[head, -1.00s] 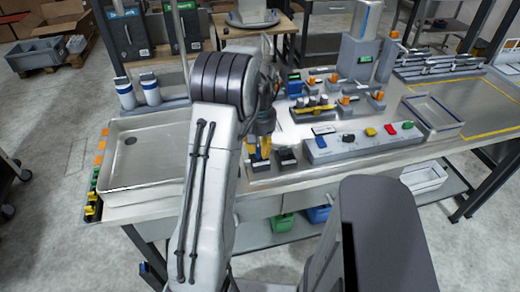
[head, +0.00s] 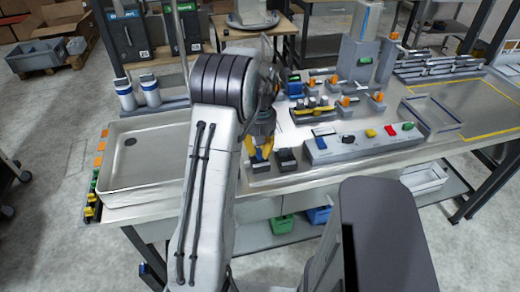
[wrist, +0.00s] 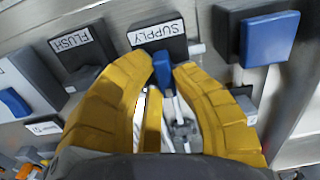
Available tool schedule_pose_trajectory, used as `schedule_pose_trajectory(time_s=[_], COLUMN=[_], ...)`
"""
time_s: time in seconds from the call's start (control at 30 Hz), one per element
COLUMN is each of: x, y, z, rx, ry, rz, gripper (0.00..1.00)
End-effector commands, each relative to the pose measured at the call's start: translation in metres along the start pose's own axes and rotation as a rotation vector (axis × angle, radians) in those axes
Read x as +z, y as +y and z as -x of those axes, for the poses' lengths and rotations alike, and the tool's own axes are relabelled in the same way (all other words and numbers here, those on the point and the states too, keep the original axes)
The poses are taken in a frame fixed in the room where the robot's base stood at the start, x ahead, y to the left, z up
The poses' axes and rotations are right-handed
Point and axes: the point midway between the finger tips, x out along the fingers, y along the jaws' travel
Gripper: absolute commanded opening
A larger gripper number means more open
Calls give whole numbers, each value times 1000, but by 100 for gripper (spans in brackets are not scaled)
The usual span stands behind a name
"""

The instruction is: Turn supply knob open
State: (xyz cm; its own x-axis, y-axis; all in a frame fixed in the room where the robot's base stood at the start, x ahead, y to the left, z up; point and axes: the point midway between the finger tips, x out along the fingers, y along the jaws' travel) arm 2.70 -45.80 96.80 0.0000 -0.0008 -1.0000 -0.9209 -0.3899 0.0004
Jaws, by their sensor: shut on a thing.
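The supply knob (wrist: 163,70) is a small blue handle in front of the black block with the white SUPPLY label (wrist: 157,32) in the wrist view. My gripper (wrist: 161,72) has its two yellow fingers closed around this knob, with the tips on either side of it. The fingers hide part of the knob and its base. In the head view my gripper (head: 260,150) is low over the front left of the bench panel, and the knob is hidden behind the fingers. How far the knob is turned is unclear.
A black block with a FLUSH label (wrist: 77,40) is beside the supply block. A blue square part (wrist: 269,38) is on the other side. A panel with coloured buttons (head: 360,140) lies right of my gripper, and a grey sink tray (head: 140,185) lies left.

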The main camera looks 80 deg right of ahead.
Motion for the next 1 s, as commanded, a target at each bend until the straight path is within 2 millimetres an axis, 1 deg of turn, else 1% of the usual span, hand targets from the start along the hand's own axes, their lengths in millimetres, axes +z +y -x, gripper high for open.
schedule_pose_trajectory(time_s=[0.03, 0.3, 0.33, 0.57, 0.67, 0.77, 0.87, 1.0], x=[1, 0, 0, 0, 0, 0, -1, -1], y=[-1, 0, 0, 0, 0, 0, 0, 1], z=[-2, -1, -1, 0, 4, 13, 27, 52], rx=[-2, -1, -1, 0, 0, 1, 2, 2], ry=[-4, -2, -2, -1, 1, 1, 3, 4], rz=[2, 0, 0, 0, 0, 0, 0, 0], gripper=[23, 47, 49, 49, 49, 49, 49, 49])
